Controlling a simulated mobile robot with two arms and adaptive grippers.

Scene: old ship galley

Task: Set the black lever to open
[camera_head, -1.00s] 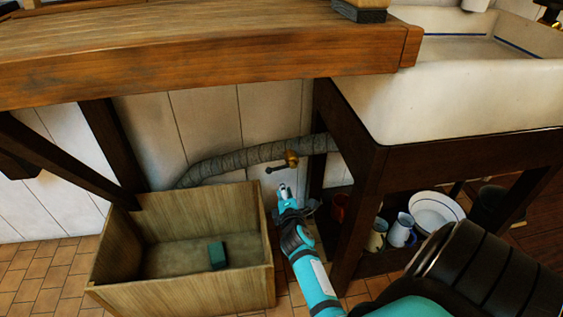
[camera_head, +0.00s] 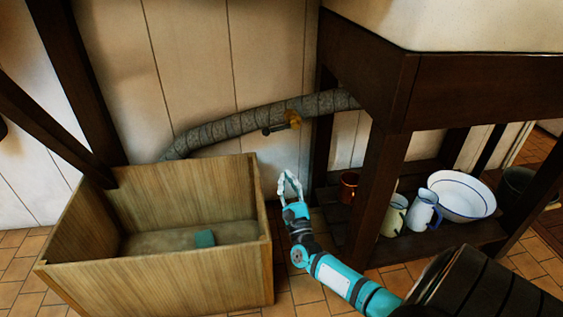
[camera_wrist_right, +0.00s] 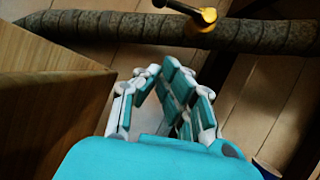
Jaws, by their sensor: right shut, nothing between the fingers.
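The black lever (camera_head: 272,129) sits on a brass valve (camera_head: 293,119) on the grey wrapped pipe (camera_head: 235,122) that runs along the white plank wall. In the head view the lever points left, roughly along the pipe. In the right wrist view the lever (camera_wrist_right: 178,6) shows at the top edge, partly cut off, with a rounded dark end over the brass body. My right gripper (camera_head: 290,176) is below the valve and apart from it. Its fingers meet at the tips and hold nothing. My left gripper is not in view.
At the right, a dark sink frame (camera_head: 375,190) has a shelf with a white basin (camera_head: 462,196), jugs (camera_head: 424,211) and a copper pot (camera_head: 349,187).

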